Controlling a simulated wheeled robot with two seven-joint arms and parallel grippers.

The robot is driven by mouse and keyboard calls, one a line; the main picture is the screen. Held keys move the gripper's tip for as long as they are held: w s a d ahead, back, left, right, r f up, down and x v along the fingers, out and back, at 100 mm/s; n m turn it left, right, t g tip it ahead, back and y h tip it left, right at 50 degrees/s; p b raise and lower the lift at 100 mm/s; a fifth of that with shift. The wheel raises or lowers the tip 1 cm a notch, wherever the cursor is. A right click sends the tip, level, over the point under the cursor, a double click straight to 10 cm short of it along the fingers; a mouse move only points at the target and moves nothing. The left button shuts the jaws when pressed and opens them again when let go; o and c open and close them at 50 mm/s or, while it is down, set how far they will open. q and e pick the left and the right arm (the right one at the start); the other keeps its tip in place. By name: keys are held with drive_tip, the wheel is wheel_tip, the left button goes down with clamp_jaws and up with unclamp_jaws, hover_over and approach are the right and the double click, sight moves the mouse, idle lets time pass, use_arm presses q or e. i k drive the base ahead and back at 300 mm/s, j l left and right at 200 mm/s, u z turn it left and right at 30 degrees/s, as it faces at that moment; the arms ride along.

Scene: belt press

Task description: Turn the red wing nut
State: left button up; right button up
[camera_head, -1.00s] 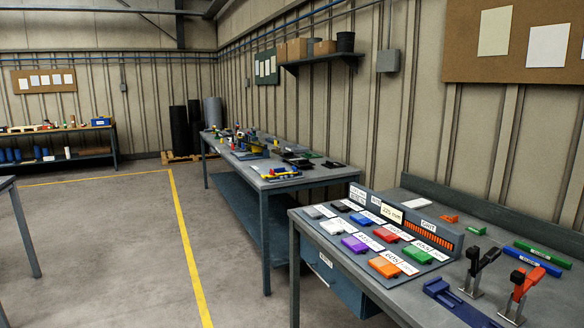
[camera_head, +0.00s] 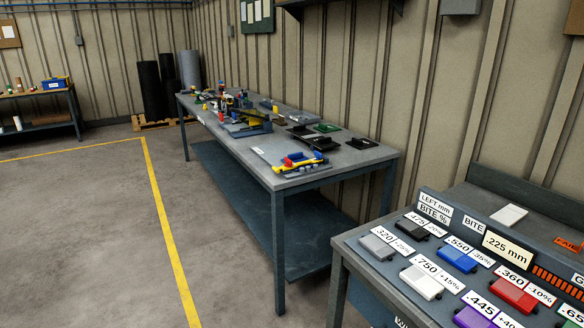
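I cannot pick out a red wing nut for certain at this distance. Other small coloured parts stand farther back on that bench, too small to tell apart. Neither of my grippers is in view.
A nearer bench at the lower right carries a panel (camera_head: 375,262) with coloured blocks and number labels. A yellow floor line (camera_head: 168,225) runs left of the long bench, with open floor around it. Dark rolls (camera_head: 150,90) stand at the back.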

sight(290, 163)
drive_tip(key=i+j, duration=0.1)
drive_tip(key=i+z, duration=0.1)
drive_tip(key=z, duration=0.35)
drive_tip(key=j+z, duration=0.15)
drive_tip(key=z, duration=0.25)
drive_tip(key=i+j+z, duration=0.15)
drive_tip(key=z, duration=0.3)
drive_tip(key=i+j+z, duration=0.15)
drive_tip(key=j+z, duration=0.25)
drive_tip(key=j, duration=0.4)
drive_tip(key=j+z, duration=0.35)
drive_tip(key=j, duration=0.5)
drive_tip(key=j+z, duration=0.4)
drive_tip(key=j, duration=0.45)
